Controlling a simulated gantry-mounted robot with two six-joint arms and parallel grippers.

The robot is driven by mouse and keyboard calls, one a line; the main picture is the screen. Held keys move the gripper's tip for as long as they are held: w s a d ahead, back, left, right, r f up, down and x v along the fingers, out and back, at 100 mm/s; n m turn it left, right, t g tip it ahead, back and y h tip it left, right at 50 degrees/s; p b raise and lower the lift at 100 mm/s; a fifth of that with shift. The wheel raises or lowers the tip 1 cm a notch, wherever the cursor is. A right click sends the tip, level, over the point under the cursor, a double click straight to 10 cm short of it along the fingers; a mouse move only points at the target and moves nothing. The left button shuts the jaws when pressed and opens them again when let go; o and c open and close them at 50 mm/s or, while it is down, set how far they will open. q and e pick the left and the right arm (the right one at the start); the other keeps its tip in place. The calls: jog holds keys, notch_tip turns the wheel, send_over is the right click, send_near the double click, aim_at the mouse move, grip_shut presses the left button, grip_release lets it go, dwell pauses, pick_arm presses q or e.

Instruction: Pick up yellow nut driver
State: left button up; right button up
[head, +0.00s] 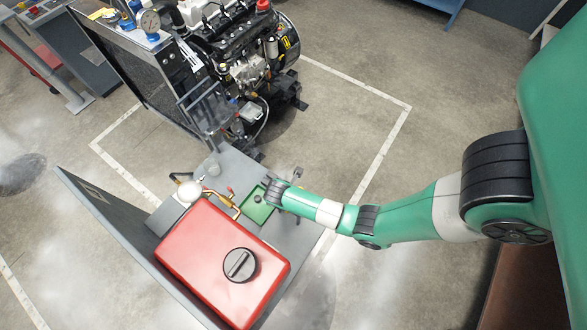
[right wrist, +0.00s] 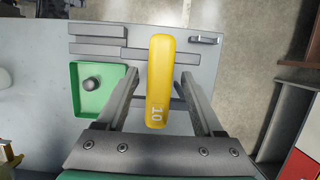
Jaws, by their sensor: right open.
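The yellow nut driver (right wrist: 160,75) shows in the right wrist view with its handle, marked 10, toward the camera. Its lower end is hidden behind the handle. My right gripper (right wrist: 158,78) is open, with one finger on each side of the handle; I cannot tell whether either finger touches it. In the head view my right gripper (head: 284,188) is over the grey bench beside the green tray, and the nut driver cannot be made out there. My left gripper is not in view.
The green tray (right wrist: 117,96) with a dark round part (right wrist: 92,84) lies left of the driver. Grey bars (right wrist: 98,31) lie behind it. A red tank (head: 200,250) with a black cap stands on the bench. A diesel engine (head: 235,50) stands beyond.

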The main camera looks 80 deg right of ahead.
jog(key=shift+d+f, duration=0.1)
jog(key=shift+f, duration=0.2)
grip_shut()
dwell(1.2)
